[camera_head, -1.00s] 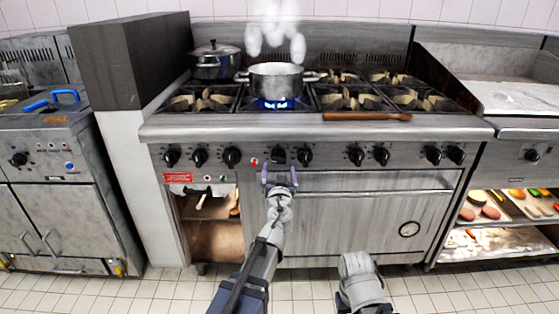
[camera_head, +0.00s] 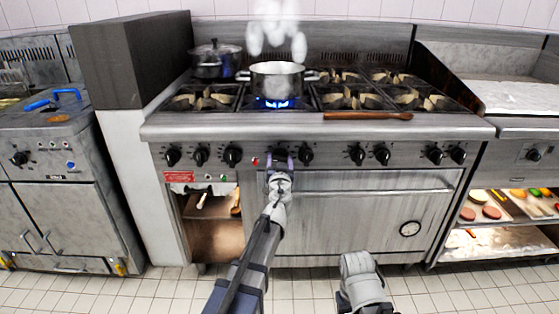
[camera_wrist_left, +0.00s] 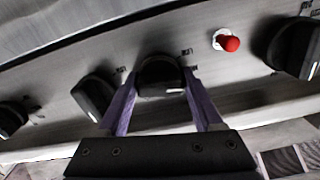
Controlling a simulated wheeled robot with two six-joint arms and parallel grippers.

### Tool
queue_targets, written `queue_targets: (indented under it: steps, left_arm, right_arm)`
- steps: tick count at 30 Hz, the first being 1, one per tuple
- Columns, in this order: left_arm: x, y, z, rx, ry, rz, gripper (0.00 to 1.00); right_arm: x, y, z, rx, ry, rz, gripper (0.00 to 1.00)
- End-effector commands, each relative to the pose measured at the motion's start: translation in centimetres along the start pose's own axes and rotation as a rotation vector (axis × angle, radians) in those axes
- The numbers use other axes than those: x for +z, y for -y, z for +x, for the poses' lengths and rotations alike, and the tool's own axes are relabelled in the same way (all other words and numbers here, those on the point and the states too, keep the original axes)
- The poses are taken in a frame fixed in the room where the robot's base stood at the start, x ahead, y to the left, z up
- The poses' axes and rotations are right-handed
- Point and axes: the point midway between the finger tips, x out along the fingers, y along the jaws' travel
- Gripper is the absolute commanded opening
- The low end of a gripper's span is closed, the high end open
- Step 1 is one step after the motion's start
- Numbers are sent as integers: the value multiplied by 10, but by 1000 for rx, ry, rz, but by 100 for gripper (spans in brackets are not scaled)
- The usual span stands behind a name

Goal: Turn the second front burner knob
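A row of black knobs runs along the stove's front panel. My left gripper (camera_head: 279,160) is at the black knob (camera_wrist_left: 160,72) just right of the red button (camera_head: 254,162) in the head view. In the left wrist view its two purple fingers (camera_wrist_left: 160,85) stand apart, one on each side of this knob, with the tips at about its edges. The fingers look open around it, and I see no clear grip. In the head view the gripper partly hides the knob. My right arm shows low in the head view, but its fingers do not show.
A steaming pot (camera_head: 277,82) stands over a lit blue flame behind the knob. A lidded pot (camera_head: 215,60) stands at the back left. The oven handle (camera_head: 380,192) runs below the panel.

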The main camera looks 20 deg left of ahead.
Motion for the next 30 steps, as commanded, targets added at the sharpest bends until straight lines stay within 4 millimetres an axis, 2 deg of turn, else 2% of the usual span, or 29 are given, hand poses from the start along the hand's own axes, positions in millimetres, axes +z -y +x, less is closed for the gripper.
queue_targets:
  steps: [2,13,22,30]
  left_arm:
    - [0,0,0,0,0,0,54]
    - [0,0,0,0,0,0,12]
    - [0,0,0,0,0,44,12]
    - [0,0,0,0,1,230,12]
  right_arm:
    - [0,0,0,0,0,0,58]
    - [0,0,0,0,0,0,58]
    - [0,0,0,0,0,0,58]
    - [0,0,0,0,0,0,58]
